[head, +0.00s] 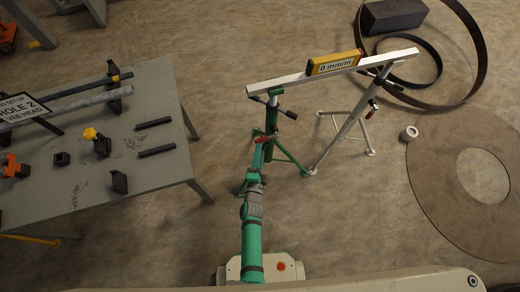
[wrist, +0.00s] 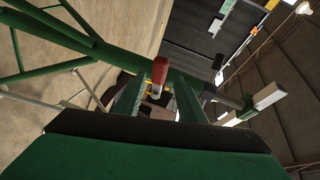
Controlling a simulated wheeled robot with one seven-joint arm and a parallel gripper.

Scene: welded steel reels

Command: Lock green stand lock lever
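The green stand (head: 272,118) stands on the floor, its legs spread, holding up the left end of a white beam (head: 290,82). Its lock lever has a red grip (head: 262,140), which also shows in the wrist view (wrist: 159,70). My gripper (head: 257,160) reaches up to the lever from below in the head view. In the wrist view its two fingers (wrist: 158,88) are apart, with the red grip between or just beyond their tips and gaps on both sides. Whether they touch the lever, and the lever's lower part, I cannot tell.
A yellow level (head: 334,62) reading "0 mm/m" lies on the beam. A grey-white stand (head: 345,128) carries the beam's right side. A grey table (head: 150,178) with fixtures stands at left. A large flat ring (head: 440,170) lies at right. Floor between table and green stand is clear.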

